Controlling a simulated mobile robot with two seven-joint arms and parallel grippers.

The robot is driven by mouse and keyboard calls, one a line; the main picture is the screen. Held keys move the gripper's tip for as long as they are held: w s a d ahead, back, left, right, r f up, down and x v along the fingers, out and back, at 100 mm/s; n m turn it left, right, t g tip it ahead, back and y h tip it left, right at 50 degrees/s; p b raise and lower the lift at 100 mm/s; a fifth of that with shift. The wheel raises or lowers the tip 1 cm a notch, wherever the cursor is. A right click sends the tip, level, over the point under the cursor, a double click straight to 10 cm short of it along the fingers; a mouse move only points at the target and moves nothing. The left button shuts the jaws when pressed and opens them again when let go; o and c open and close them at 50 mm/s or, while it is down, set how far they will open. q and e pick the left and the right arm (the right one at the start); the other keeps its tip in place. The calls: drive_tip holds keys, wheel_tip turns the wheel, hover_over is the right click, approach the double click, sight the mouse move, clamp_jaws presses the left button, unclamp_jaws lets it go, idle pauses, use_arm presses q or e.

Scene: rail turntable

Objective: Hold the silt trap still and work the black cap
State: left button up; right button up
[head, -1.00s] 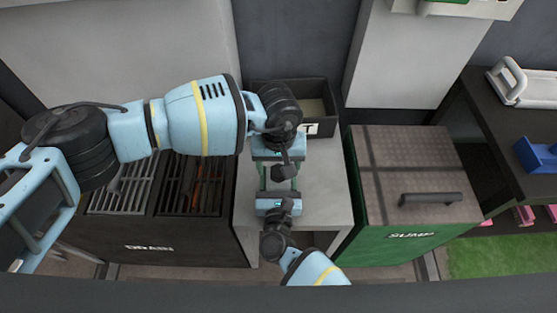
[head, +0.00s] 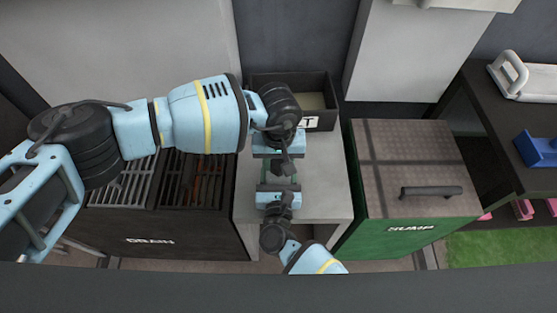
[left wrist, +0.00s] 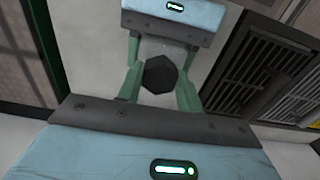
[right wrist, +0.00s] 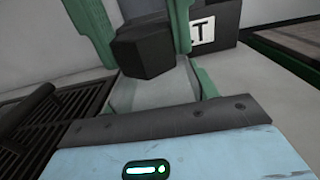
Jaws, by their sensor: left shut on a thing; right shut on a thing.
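The black cap (left wrist: 160,74) is hexagonal and shows between the green fingers of my left gripper (left wrist: 159,88), which is shut on it. The cap also shows in the right wrist view (right wrist: 143,50), on the grey, see-through body of the silt trap (right wrist: 155,90). My right gripper (right wrist: 155,82) is shut on that body from the opposite side. In the head view my left gripper (head: 279,163) and right gripper (head: 278,178) face each other closely over the pale bench, and they mostly hide the trap and cap.
A dark bin (head: 330,100) with a partly hidden label ending in T stands behind the grippers. The slatted DRAIN unit (head: 150,245) is left, and the green SUMP box (head: 400,230) with a handled lid is right. The bench (head: 325,190) right of the grippers is clear.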

use_arm(q)
drive_tip(key=m, duration=0.6)
drive_tip(key=shift+a, duration=0.1)
idle(0.3)
drive_tip(key=m, duration=0.6)
drive_tip(key=shift+w, duration=0.1)
drive_tip(key=o, duration=1.1)
drive_tip(key=shift+o, duration=0.7)
